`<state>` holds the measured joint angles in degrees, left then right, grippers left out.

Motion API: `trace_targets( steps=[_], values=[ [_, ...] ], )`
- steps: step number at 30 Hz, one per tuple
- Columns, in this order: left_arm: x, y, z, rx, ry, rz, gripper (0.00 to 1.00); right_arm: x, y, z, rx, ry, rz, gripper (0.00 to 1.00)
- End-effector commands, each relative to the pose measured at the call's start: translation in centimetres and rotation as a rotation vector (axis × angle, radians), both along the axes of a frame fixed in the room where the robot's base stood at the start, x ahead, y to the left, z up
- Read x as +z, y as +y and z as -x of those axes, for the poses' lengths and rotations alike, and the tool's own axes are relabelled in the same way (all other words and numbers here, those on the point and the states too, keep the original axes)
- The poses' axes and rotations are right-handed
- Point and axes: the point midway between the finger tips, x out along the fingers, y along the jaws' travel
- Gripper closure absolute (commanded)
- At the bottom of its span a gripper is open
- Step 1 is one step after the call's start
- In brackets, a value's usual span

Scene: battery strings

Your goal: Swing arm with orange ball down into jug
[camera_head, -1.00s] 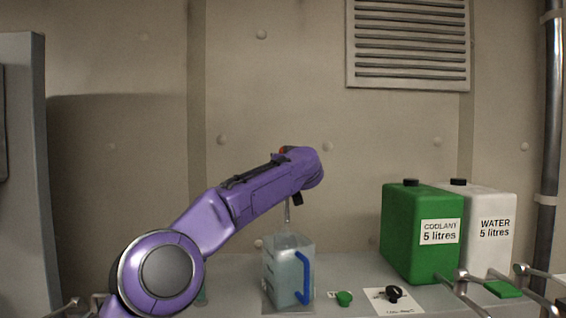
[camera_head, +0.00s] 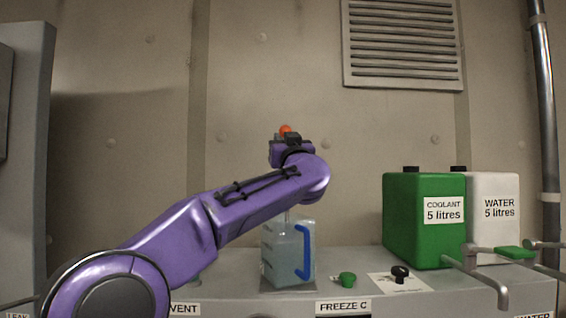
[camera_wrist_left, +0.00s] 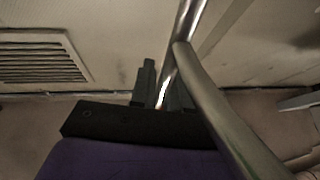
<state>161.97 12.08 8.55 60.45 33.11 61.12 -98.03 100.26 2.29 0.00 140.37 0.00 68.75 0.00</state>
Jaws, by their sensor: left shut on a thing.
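The clear jug (camera_head: 281,266) with a blue handle (camera_head: 303,252) stands upright on the bench, holding pale liquid. The orange ball (camera_head: 285,129) shows just above my left gripper (camera_head: 278,144), which is high above the jug. In the left wrist view, metal tubing (camera_wrist_left: 186,30) passes at the fingers of my left gripper (camera_wrist_left: 160,92). The gripper is shut on the swing arm there. My forearm hides most of the swing arm in the head view; a thin spout shows just above the jug. My right gripper is not in view.
A green coolant can (camera_head: 407,225) and a white water can (camera_head: 494,237) stand at the right. A green cap (camera_head: 347,279) and a black cap (camera_head: 400,273) lie right of the jug. Metal pipes (camera_head: 484,272) jut out at the right front.

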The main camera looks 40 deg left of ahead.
Motion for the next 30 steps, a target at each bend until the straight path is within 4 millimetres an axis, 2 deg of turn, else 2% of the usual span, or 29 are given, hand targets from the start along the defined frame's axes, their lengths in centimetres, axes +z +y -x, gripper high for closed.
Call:
trace_targets(
  steps=[1, 7, 23, 24, 25, 26, 30],
  values=[
    [-0.7, -0.4, 0.4, 0.0, -0.017, -0.017, 1.0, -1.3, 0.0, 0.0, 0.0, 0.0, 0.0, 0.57],
    [-0.7, -1.2, 1.4, 0.001, -0.071, -0.06, 1.0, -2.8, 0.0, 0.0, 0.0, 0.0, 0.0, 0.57],
    [-0.4, -1.5, 1.8, 0.0, -0.092, -0.075, 1.0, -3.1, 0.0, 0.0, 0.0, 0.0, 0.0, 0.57],
    [-0.4, -1.5, 1.8, 0.0, -0.092, -0.075, 0.77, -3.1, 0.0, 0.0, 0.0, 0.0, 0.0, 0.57],
    [-0.4, -1.5, 1.8, 0.0, -0.092, -0.075, 0.68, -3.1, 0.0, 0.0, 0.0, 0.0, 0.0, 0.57],
    [-0.4, -1.5, 1.8, 0.0, -0.092, -0.075, 0.63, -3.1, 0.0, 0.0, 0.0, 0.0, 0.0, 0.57],
    [-0.4, -1.5, 1.8, 0.0, -0.091, -0.076, 0.63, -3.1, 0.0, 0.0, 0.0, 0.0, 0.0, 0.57]
  ],
)
